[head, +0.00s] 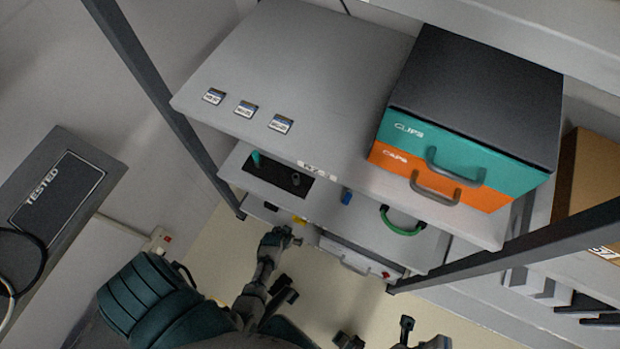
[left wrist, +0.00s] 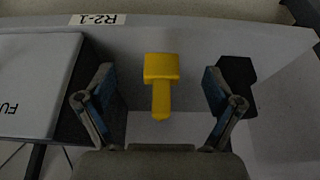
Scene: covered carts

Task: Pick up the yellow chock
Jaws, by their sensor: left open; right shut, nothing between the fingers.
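The yellow chock (left wrist: 161,80) is a wide block with a narrower stem, lying on a grey shelf in the left wrist view. In the head view a small part of it (head: 299,220) shows at the edge of the low shelf. My left gripper (left wrist: 158,76) is open, with one finger on each side of the chock and a gap to both. In the head view the left gripper (head: 285,238) is at the low shelf, partly hidden by its own arm. My right gripper (head: 407,325) is shut and empty at the bottom of the head view, away from the shelves.
A white-topped box (left wrist: 28,85) is left of the left fingers; a black item (left wrist: 238,84) is close to the right one. The top shelf (head: 300,60) carries teal and orange drawers (head: 455,150).

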